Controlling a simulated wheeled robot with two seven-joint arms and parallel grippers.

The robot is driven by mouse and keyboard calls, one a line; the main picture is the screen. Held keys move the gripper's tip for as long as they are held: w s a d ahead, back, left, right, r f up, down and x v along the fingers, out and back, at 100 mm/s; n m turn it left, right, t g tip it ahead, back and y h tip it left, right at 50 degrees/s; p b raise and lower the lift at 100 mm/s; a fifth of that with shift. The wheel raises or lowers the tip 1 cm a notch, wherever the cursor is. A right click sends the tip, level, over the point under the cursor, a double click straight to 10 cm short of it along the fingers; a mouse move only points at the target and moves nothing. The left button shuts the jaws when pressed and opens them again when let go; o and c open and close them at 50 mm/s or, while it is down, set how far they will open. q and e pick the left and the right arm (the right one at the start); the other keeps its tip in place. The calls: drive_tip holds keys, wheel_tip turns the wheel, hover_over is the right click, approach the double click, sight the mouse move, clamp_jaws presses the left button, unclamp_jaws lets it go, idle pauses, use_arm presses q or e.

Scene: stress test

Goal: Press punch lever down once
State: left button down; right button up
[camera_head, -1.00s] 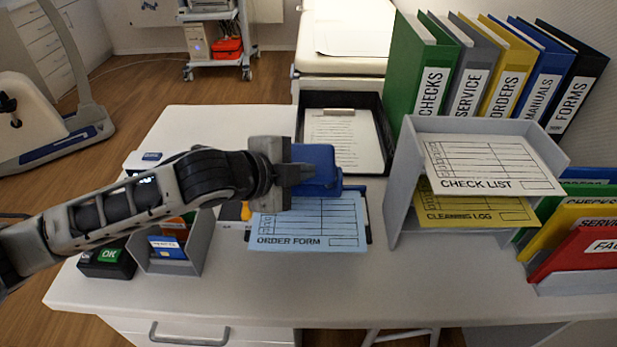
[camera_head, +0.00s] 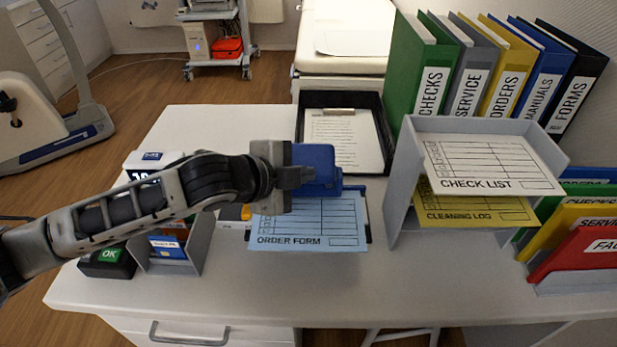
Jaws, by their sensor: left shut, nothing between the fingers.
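The blue punch lever (camera_head: 322,166) shows in the middle of the desk, at the far edge of the blue order form sheet (camera_head: 310,222). The sheet lies with its far edge at the punch. My left gripper (camera_head: 298,178) comes in from the left and is shut and empty. Its tip is over the left part of the blue lever, and I cannot tell whether it touches. The arm and gripper hide the lever's left end and part of the punch beneath. My right gripper is not in view.
A grey tray rack (camera_head: 400,190) with check list and cleaning log sheets stands to the right. A black tray with a clipboard (camera_head: 345,140) is behind the punch. A grey card holder (camera_head: 190,245) and a black OK box (camera_head: 108,262) are at left. The front desk strip is clear.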

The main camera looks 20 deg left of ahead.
use_arm(q)
drive_tip(key=shift+s+a+f, duration=0.1)
drive_tip(key=shift+a+f, duration=0.05)
drive_tip(key=shift+f, duration=0.75)
idle(0.6)
drive_tip(key=shift+r+p, duration=0.55)
drive_tip(key=shift+p, duration=0.2)
drive_tip(key=shift+r, duration=0.15)
drive_tip(key=shift+r+p, duration=0.45)
drive_tip(key=shift+r, duration=0.05)
drive_tip(key=r+p, duration=0.1)
drive_tip(key=s+r+p, duration=0.1)
drive_tip(key=p, duration=0.1)
drive_tip(key=r+p, duration=0.1)
drive_tip(key=r, duration=0.1)
drive_tip(key=shift+s+d, duration=0.3)
